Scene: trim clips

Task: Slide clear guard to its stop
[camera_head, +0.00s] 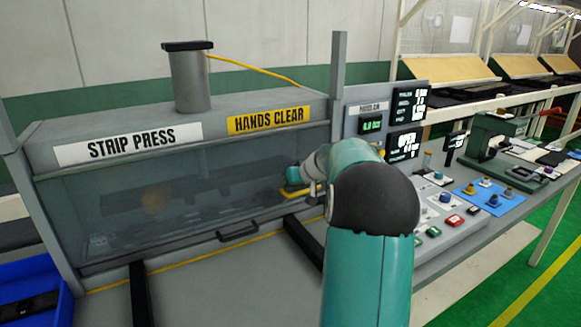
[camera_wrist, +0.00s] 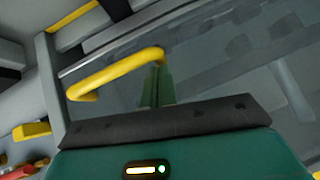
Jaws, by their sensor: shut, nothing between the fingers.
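The clear guard (camera_head: 190,215) is a see-through panel across the front of the grey strip press (camera_head: 60,130), below the "STRIP PRESS" and "HANDS CLEAR" labels. Its yellow handle (camera_head: 298,194) is near the panel's right end, partly hidden by my arm. In the wrist view the yellow handle (camera_wrist: 115,73) crosses the upper left, and the clear panel (camera_wrist: 215,60) lies behind it. My gripper (camera_wrist: 157,80) is shut and empty, its green fingertips at the handle's right end. I cannot tell whether they touch it.
A display (camera_head: 405,143) right of the press reads "OPEN". Control buttons (camera_head: 446,197), a blue mat with small parts (camera_head: 482,194) and a green hand press (camera_head: 497,135) are further right. A dark handle (camera_head: 238,232) is below the guard. A blue bin (camera_head: 35,285) is at lower left.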

